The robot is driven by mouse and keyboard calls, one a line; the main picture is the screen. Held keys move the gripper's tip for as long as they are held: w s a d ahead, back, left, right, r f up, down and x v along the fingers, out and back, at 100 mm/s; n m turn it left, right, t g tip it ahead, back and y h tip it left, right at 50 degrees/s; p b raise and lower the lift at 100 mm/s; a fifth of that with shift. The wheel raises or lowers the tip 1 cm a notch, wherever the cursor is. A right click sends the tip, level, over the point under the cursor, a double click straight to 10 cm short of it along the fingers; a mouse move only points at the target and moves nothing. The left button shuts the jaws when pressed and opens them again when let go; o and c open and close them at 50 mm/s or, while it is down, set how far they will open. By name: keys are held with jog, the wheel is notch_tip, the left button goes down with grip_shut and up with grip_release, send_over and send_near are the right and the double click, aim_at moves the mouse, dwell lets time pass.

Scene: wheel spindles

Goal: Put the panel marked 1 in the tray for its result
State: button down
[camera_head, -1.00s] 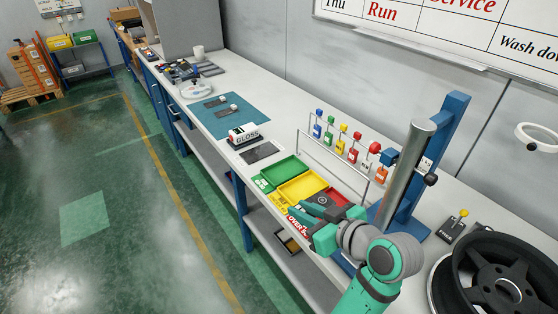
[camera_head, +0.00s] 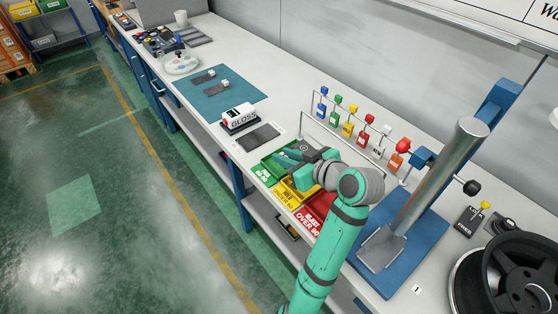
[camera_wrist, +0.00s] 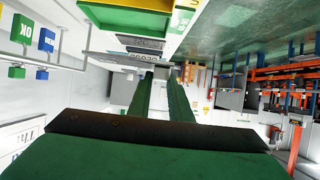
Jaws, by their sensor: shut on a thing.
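My gripper (camera_head: 287,156) is low over the green tray (camera_head: 256,172), its fingers pointing left. In the wrist view, my gripper (camera_wrist: 165,72) is shut on a thin pale plate (camera_wrist: 115,57), seen nearly edge-on, which I take to be the panel. Its mark cannot be read, and the head view does not show it clearly. The yellow tray (camera_head: 288,193) is partly under my arm. The red tray (camera_head: 318,210), labelled REJECT OVER 90, is beside it, partly hidden by my arm.
A white GLOSS meter (camera_head: 238,117) stands left of the trays beside a dark plate (camera_head: 258,137). Two dark plates lie on a teal mat (camera_head: 228,100) further off. A rack of coloured tags (camera_head: 347,130) stands behind the trays. A blue stand (camera_head: 405,240) is at right.

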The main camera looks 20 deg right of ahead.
send_over(279, 169)
jog(key=f, duration=0.6)
jog(key=shift+s, duration=0.3)
jog(key=shift+w+f, duration=0.2)
jog(key=shift+f, duration=0.8)
jog(key=shift+w+f, duration=0.15)
jog(key=shift+f, duration=0.8)
jog(key=shift+f, duration=0.1)
jog(key=c, duration=1.9)
grip_release()
jog(key=v, duration=1.2)
jog(key=shift+s, duration=0.1)
